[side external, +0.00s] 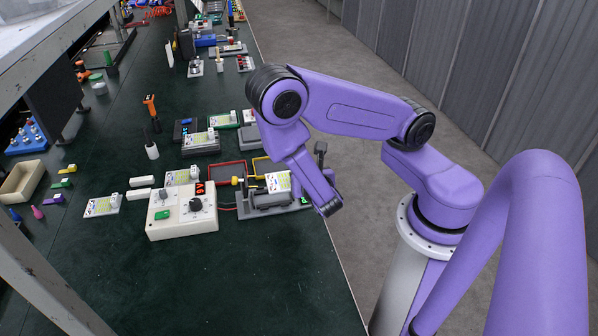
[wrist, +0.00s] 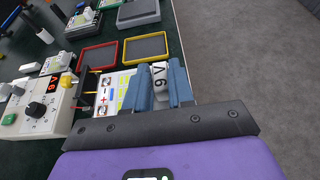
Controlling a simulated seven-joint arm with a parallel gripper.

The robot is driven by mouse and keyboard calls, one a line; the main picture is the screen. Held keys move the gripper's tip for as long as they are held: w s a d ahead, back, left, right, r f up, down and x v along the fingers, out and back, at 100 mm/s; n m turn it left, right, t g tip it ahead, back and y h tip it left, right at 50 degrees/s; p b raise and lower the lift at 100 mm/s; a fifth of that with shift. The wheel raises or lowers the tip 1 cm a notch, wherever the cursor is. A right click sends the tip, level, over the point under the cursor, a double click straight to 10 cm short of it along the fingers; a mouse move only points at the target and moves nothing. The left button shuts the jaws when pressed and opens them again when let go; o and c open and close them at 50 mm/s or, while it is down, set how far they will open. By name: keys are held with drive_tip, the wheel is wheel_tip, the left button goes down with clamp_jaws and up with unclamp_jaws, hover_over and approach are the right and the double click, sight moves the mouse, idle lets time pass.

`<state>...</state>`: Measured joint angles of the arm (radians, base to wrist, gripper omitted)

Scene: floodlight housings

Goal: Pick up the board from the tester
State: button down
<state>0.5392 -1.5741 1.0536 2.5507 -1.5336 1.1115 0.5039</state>
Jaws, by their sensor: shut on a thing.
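The board (side external: 278,182) is white with coloured print and lies at the grey tester (side external: 268,201) near the table's right edge. In the wrist view the board (wrist: 115,92) shows red and blue marks and a yellow label. In the side view my wrist hides the fingertips. I cannot tell whether the board still touches the tester, as the fingers and hand hide much of it.
A white power box (side external: 183,214) with a dial and a red 9V display stands left of the tester. A red-rimmed tray (side external: 229,173) and a yellow-rimmed tray (wrist: 146,48) lie behind it. Other boards lie farther back. The table front is clear.

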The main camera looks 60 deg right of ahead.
drive_tip(key=s+a+r, duration=0.1)
drive_tip(key=s+r, duration=0.2)
drive_tip(key=s, duration=0.5)
drive_tip(key=shift+r, duration=0.25)
